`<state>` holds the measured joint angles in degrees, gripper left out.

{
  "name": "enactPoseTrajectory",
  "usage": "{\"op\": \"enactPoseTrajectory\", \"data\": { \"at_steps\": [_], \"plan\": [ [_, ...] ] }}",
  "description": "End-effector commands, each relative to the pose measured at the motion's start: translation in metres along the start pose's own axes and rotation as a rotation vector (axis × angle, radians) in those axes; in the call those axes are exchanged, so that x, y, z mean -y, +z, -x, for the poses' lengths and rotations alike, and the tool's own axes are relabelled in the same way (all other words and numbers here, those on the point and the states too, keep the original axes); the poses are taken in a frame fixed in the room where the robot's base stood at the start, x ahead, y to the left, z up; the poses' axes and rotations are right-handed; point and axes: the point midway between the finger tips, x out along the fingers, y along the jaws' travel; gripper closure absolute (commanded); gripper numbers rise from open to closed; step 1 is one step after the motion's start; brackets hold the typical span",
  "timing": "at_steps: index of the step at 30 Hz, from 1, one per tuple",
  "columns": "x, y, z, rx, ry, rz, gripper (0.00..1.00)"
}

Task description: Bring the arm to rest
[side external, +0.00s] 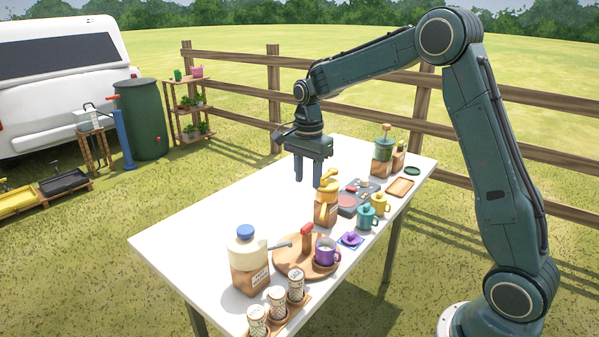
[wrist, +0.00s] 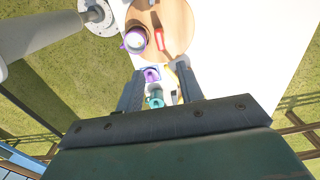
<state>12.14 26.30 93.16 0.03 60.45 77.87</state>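My gripper (side external: 308,174) hangs from my bent arm above the white table (side external: 200,222), pointing down. Its two fingers are apart with nothing held between them. In the wrist view the open fingers (wrist: 160,85) frame a purple lid (wrist: 151,74) and a teal mug (wrist: 155,97) on the table below. In the side view an amber jar with a yellow top (side external: 326,205) stands just right of and below the fingertips. The gripper appears clear of it, though the exact gap cannot be told.
A round wooden board (side external: 290,262) bears a purple mug (side external: 326,252) and a red-handled tool (side external: 306,231). A blue-capped jar (side external: 248,262) and several patterned shakers (side external: 277,302) stand at the near end. A grey stove-like tray (side external: 349,208) lies farther back. The table's left side is clear.

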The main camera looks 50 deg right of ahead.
Motion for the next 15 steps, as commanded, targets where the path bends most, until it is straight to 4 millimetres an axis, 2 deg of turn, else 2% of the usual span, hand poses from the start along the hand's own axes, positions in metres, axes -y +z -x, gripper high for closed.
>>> {"op": "enactPoseTrajectory", "data": {
  "at_steps": [8, 15],
  "plan": [
    [-0.001, 0.001, 0.002, -0.001, -0.004, 0.010, 0.63],
    [-0.017, 0.011, 0.024, -0.010, -0.037, 0.114, 0.63]
  ]
}}
